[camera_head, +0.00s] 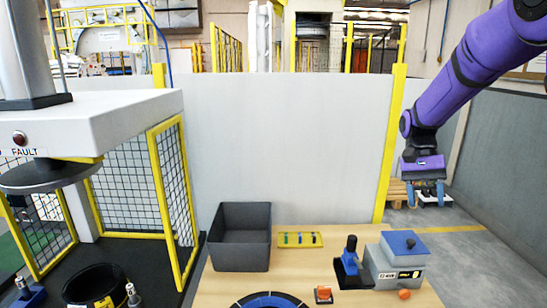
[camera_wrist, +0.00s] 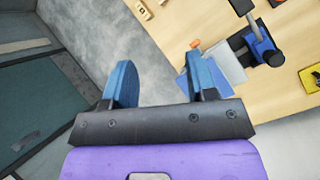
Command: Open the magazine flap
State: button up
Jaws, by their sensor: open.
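A grey box with a sloped front, which looks like the magazine (camera_head: 384,268), stands at the right end of the wooden table.
A blue and black upright device (camera_head: 350,262) stands just left of the box. An orange knob (camera_head: 404,294) sits at the box's front. A dark bin (camera_head: 241,252) and a yellow tray (camera_head: 300,240) are further left. A white partition (camera_head: 290,150) stands behind the table.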

jog(key=s+a+r+n+t, duration=0.1)
jog(key=s+r+n+t, duration=0.1)
jog(key=s, duration=0.6)
jog(key=s+a+r+n+t, duration=0.2)
jog(key=s+r+t, duration=0.3)
jog(key=s, duration=0.3)
jog(key=s+a+r+n+t, duration=0.2)
jog(key=s+r+n+t, duration=0.1)
jog(key=s, duration=0.6)
jog(key=shift+r+t, duration=0.45)
jog(key=shift+t, duration=0.45)
jog(key=shift+a, duration=0.1)
jog(key=m+g, duration=0.5)
jog(key=m, duration=0.4)
send_over(412, 240)
notch_tip(412, 240, down, 18)
notch_tip(412, 240, down, 10)
jog(key=shift+a+f, duration=0.1)
